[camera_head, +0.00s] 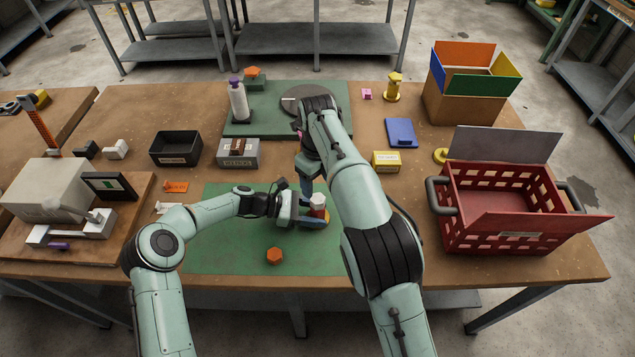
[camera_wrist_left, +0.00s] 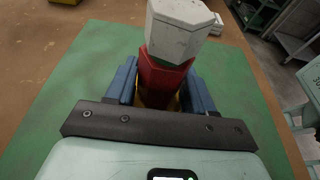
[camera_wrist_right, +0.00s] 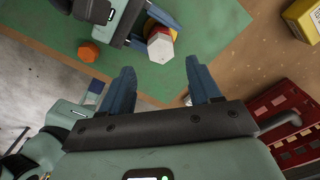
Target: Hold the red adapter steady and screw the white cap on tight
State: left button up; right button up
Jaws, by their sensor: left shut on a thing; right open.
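The red adapter (camera_wrist_left: 163,78) stands upright between the blue fingers of my left gripper (camera_head: 312,213), which is shut on it over the green mat. The white cap (camera_wrist_left: 178,30) sits on top of the adapter; it also shows in the head view (camera_head: 318,198) and the right wrist view (camera_wrist_right: 161,50). I cannot tell how far it is threaded. A yellow part shows low behind the adapter. My right gripper (camera_wrist_right: 160,80) is open and empty, above and beside the cap, with its fingers apart from it. In the head view my right arm partly hides that gripper.
An orange nut-like piece (camera_head: 274,256) lies on the green mat (camera_head: 220,258) in front of my left gripper. A red crate (camera_head: 500,233) stands at right, a yellow box (camera_head: 386,161) behind my right arm, and a grey bin (camera_head: 238,153) behind my left arm.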

aim_at(318, 199)
pick_arm(q)
jog(key=shift+s+a+f, duration=0.1)
jog(key=shift+a+f, duration=0.05)
jog(key=shift+f, duration=0.4)
pick_arm(e)
notch_tip(318, 199, up, 7)
jog(key=shift+f, duration=0.15)
jog(key=shift+s, duration=0.1)
pick_arm(q)
jog(key=o, duration=1.3)
jog(key=shift+c, duration=0.2)
jog(key=shift+a, duration=0.1)
jog(key=v, duration=0.8)
jog(key=r+v, duration=0.1)
jog(key=v, duration=0.3)
jog(key=shift+w, duration=0.2)
jog(key=shift+s, duration=0.1)
pick_arm(e)
jog(key=shift+f, duration=0.1)
